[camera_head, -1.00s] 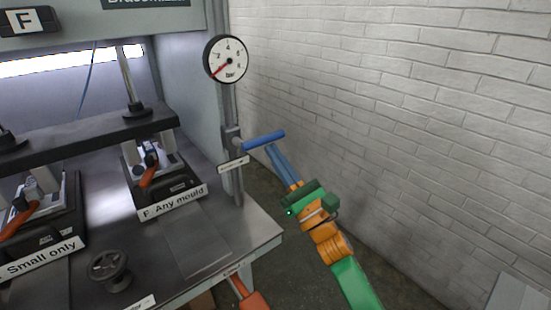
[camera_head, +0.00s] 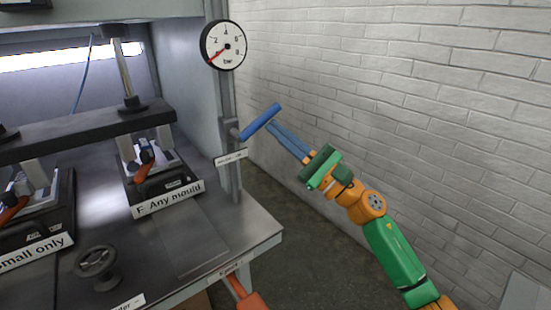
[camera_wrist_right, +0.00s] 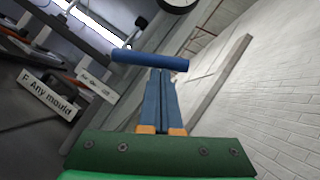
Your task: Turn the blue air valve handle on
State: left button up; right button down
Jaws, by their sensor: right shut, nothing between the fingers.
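The blue air valve handle (camera_head: 261,122) sits on the vertical pipe below the round gauge (camera_head: 223,45). It is tilted, its right end higher than its left. My right gripper (camera_head: 272,126) is shut and empty, its blue fingertips at the handle's right part, seemingly touching its underside. In the right wrist view the handle (camera_wrist_right: 149,61) lies across the tips of the closed fingers (camera_wrist_right: 160,75). The gauge needle points to the low end of the scale. My left gripper is not in view.
The press bench (camera_head: 255,237) with a mould labelled "F: Any mould" (camera_head: 168,199) and a handwheel (camera_head: 97,264) is at the left. A white brick wall (camera_head: 420,90) stands at the right. Open floor lies between bench and wall.

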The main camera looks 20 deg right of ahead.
aim_at(272, 109)
jog(key=r+n+g, duration=0.1)
jog(key=n+g, duration=0.1)
jog(key=n, duration=0.1)
jog(key=r+n+g, duration=0.2)
jog(key=n, duration=0.1)
jog(key=a+r+n+g+y+b, duration=0.1)
jog(key=n, duration=0.2)
jog(key=shift+s+a+r+n+g, duration=0.1)
jog(key=shift+s+r+n+g, duration=0.1)
jog(key=shift+s+n+g, duration=0.15)
jog(key=shift+a+r+n+g+p, duration=0.3)
jog(key=shift+r+n+g+p, duration=0.15)
jog(key=shift+n, duration=0.3)
jog(key=shift+s+a+r+n+g+h+p, duration=0.2)
jog(key=shift+a+n+g+h+p, duration=0.2)
jog(key=shift+n, duration=0.3)
jog(key=shift+s+a+r+n+g+h+p, duration=0.1)
jog(key=shift+a+r+n+g+h+p, duration=0.15)
jog(key=shift+a+n+p, duration=0.35)
jog(key=shift+d+f, duration=0.1)
jog(key=shift+d, duration=0.05)
jog(key=shift+d, duration=0.1)
